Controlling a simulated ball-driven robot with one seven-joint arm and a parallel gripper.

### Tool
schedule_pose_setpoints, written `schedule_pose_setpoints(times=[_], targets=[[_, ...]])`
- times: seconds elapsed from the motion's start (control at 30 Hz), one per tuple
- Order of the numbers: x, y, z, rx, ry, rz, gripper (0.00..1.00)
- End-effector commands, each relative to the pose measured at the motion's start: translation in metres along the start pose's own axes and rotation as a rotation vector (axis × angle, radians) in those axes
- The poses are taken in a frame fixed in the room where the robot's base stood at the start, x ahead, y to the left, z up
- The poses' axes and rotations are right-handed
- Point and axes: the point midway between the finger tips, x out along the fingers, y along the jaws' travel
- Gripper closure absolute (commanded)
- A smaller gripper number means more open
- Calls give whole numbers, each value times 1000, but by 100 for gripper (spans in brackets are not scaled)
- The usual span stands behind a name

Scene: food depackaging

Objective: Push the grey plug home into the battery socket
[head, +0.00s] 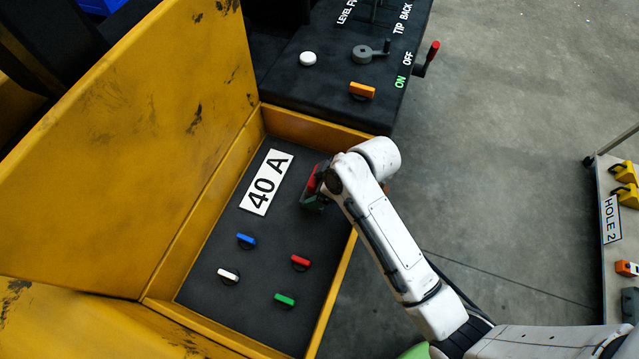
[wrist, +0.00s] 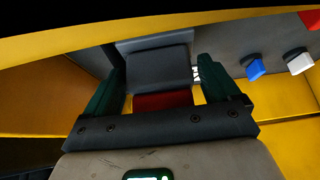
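My gripper (head: 314,200) is low over the right edge of the dark panel inside the yellow box. In the wrist view my gripper (wrist: 160,80) has its two dark green fingers spread wide on either side of a grey block, which looks like the grey plug (wrist: 155,68). A thin gap shows between the block and the right finger; contact on the left is unclear. A red part (wrist: 162,101) lies below the block, between the fingers and clear of both. In the head view a red piece (head: 313,179) shows beside the gripper. The arm hides the rest; how deep the plug sits is hidden.
The yellow box wall (head: 200,215) encloses the panel. A 40 A label (head: 266,182) and blue (head: 246,240), white (head: 228,274), red (head: 300,262) and green (head: 285,299) knobs are on it. A black control console (head: 330,100) stands behind. A trolley (head: 606,240) is at right.

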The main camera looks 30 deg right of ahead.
Motion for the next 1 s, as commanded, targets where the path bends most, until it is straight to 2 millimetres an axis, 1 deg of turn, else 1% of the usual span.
schedule_pose_setpoints(times=[0.03,0.1,0.3,0.43,0.57,0.8,0.9,1.0], targets=[[0,0,0,0,0,0,5],[0,0,0,0,0,-1,0],[1,-1,2,1,-3,-3,0],[-6,0,1,1,-2,-2,0],[-24,0,1,1,1,1,0],[-71,0,0,1,1,2,0],[-87,0,0,0,2,2,0],[-99,0,0,0,1,1,0]])
